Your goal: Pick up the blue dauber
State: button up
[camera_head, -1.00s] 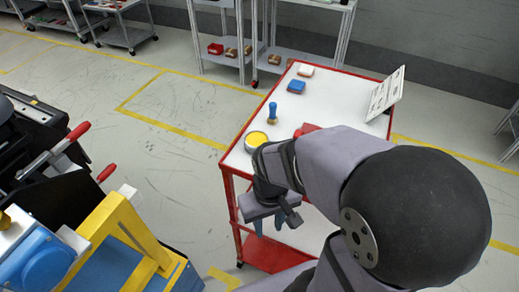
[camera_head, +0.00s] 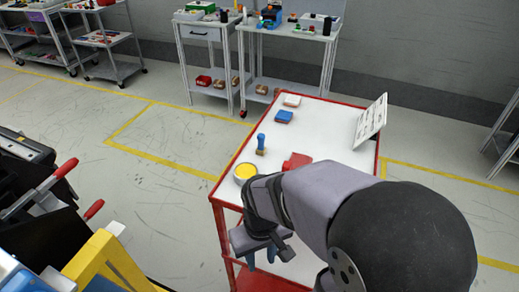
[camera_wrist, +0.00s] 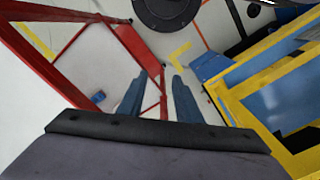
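The blue dauber (camera_head: 261,143) stands upright on the white top of the red-framed cart (camera_head: 325,128), with a blue handle and a brownish lower end. It is just behind a tin of yellow content (camera_head: 246,172). My gripper (camera_head: 261,258) hangs in front of the cart's near edge, well away from the dauber, with its blue fingers pointing down. In the wrist view my gripper (camera_wrist: 158,95) has its two fingers apart with nothing between them.
A red item (camera_head: 297,161) lies near my arm. A blue item (camera_head: 284,117), a white-topped item (camera_head: 291,100) and a tilted white board (camera_head: 371,121) are further back. Yellow-framed equipment (camera_head: 105,262) stands at the left. The cart top's middle is clear.

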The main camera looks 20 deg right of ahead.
dwell(0.4)
jog(key=shift+o, duration=1.4)
